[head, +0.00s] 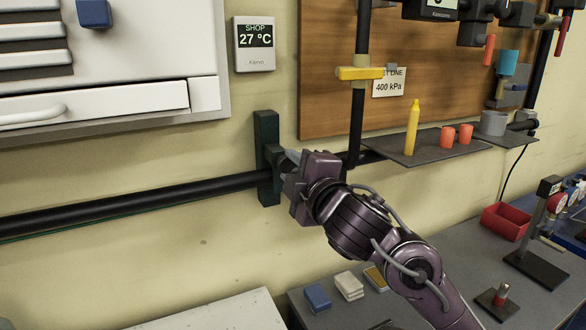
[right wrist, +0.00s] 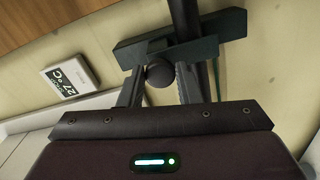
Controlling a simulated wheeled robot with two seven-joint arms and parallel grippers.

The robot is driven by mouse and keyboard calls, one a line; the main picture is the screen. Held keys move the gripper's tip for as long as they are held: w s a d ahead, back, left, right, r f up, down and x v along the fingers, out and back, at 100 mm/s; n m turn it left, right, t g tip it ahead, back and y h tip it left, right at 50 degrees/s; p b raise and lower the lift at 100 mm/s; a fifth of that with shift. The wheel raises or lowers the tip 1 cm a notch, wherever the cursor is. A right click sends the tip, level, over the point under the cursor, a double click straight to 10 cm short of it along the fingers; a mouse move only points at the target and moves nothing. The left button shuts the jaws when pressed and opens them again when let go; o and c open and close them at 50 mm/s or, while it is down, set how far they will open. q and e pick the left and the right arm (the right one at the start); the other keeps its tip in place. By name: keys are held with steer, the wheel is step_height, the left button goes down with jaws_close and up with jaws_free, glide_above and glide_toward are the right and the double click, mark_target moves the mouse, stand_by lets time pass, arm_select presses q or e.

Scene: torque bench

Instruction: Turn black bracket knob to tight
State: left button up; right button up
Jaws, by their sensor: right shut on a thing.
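The black bracket (head: 267,135) is a dark upright plate on the wall, clamped around the black horizontal pipe. Its round black knob (right wrist: 160,74) shows in the right wrist view, between the fingers of my right gripper (right wrist: 160,84). In the head view the right gripper (head: 288,168) reaches the bracket from the right and hides the knob. The fingers are closed on the knob's sides. No mark showing how tight the knob is can be made out. My left gripper is not in view.
The black pipe (head: 130,205) runs along the wall. A yellow valve handle (head: 360,73) sits on a vertical pipe to the right. A shelf (head: 440,148) holds a yellow bottle (head: 412,128) and cups. The grey bench (head: 450,258) below holds sponges, a red bin (head: 505,221) and gauges.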

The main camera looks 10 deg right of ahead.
steer(key=o, duration=0.9)
steer(key=shift+o, duration=0.2)
steer(key=s+d, duration=0.1)
steer(key=s, duration=0.6)
steer(key=shift+s+d, duration=0.25)
steer(key=shift+s, duration=0.1)
